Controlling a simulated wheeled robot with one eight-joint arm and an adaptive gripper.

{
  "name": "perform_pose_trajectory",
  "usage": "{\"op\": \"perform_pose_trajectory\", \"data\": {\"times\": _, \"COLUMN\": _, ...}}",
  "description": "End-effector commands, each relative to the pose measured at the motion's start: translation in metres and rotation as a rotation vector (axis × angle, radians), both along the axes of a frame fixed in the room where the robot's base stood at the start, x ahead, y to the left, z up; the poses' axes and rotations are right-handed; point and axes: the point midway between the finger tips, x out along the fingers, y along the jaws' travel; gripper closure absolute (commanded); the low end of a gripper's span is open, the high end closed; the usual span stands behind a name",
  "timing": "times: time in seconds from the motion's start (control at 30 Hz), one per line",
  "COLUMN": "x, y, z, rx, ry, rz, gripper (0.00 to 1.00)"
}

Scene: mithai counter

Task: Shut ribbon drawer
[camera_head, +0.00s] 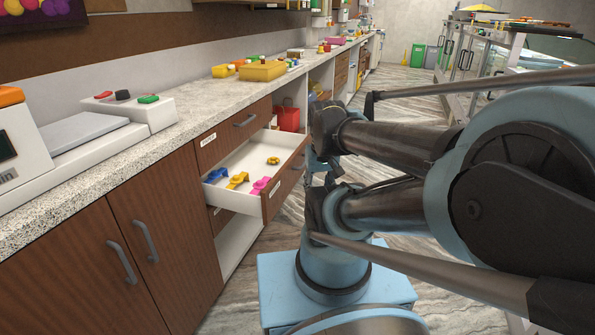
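A wooden-fronted drawer (284,183) under the counter stands pulled well out, with a white inside and a small label on its front. I cannot read this label, so I take it as the ribbon drawer. Inside lie small bow-like pieces in blue (216,175), yellow (237,180) and pink (260,186), and another yellow one (273,160) farther back. The end of my arm is just right of the drawer front. I cannot make out my gripper's fingers there, nor whether they touch the front.
A closed drawer (226,138) sits above the open one. A red container (289,118) stands in an open shelf bay beyond. The stone counter (178,132) holds a scale (84,132) and a yellow box (263,70). A glass display counter (483,55) stands at right. The marble floor aisle is clear ahead.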

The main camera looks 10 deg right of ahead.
Motion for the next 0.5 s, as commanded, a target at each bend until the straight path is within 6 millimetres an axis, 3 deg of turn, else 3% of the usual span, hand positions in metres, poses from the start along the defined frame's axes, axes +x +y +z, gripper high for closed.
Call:
{"op": "perform_pose_trajectory", "data": {"times": 0.03, "x": -0.002, "y": 0.0, "z": 0.002, "rx": 0.001, "ry": -0.003, "rz": -0.003, "gripper": 0.77}}
{"op": "perform_pose_trajectory", "data": {"times": 0.13, "x": -0.005, "y": 0.0, "z": 0.008, "rx": 0.01, "ry": -0.01, "rz": -0.033, "gripper": 1.0}}
{"op": "perform_pose_trajectory", "data": {"times": 0.5, "x": 0.052, "y": -0.002, "z": 0.048, "rx": 0.143, "ry": 0.027, "rz": -0.437, "gripper": 1.0}}
